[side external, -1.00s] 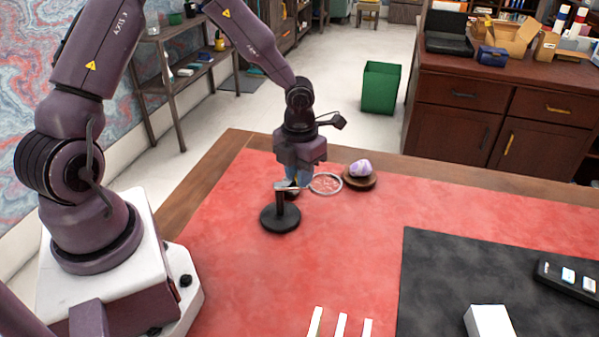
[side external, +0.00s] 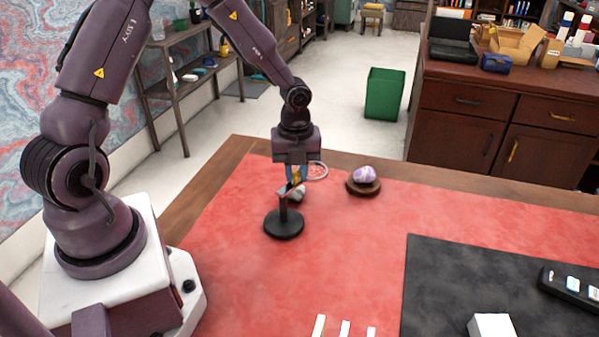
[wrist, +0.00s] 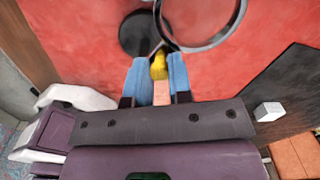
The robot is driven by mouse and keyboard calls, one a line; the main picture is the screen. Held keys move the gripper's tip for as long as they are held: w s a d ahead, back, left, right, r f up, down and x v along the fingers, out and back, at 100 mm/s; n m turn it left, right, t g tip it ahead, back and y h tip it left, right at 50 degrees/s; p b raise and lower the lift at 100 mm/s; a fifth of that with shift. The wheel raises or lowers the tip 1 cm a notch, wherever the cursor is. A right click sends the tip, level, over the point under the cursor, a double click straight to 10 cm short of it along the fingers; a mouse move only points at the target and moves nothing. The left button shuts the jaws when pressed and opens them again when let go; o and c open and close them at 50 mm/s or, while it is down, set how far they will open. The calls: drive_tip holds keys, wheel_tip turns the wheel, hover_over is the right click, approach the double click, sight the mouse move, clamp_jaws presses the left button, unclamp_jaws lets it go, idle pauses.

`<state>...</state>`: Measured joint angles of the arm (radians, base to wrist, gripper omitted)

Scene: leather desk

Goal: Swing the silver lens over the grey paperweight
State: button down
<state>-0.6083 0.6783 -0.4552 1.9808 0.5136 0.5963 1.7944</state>
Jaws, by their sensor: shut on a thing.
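The silver lens (side external: 317,171) is a round ring on a short arm from a black stand (side external: 284,222). It shows partly behind my gripper (side external: 296,181), towards the far edge of the desk. In the wrist view the lens (wrist: 238,22) is cut off at the top, beside the round black base (wrist: 136,34). My gripper (wrist: 160,65) has its blue fingers shut on a yellow knob (wrist: 158,67) near the lens's rim. The grey paperweight (side external: 298,194) sits on the desk just behind the stand's post, partly hidden; the lens appears beyond it, not over it.
A purple stone (side external: 364,174) rests on a round wooden base (side external: 361,188) to the right of the lens. A black mat (side external: 455,275) with a remote-like device (side external: 575,283) lies at the right. The red desk surface between stand and mat is clear.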

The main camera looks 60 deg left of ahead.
drive_tip(key=shift+s+a+n, duration=0.15)
drive_tip(key=shift+a+n, duration=0.1)
drive_tip(key=shift+n, duration=0.6)
drive_tip(key=shift+s+a+n, duration=0.2)
drive_tip(key=shift+a+n, duration=0.05)
drive_tip(key=shift+n, duration=0.65)
drive_tip(key=shift+s+a+n, duration=0.15)
drive_tip(key=shift+a+n, duration=0.1)
drive_tip(key=shift+n, duration=0.6)
drive_tip(key=c, duration=1)
unclamp_jaws()
wheel_tip(320, 180, up, 13)
drive_tip(key=shift+r, duration=0.1)
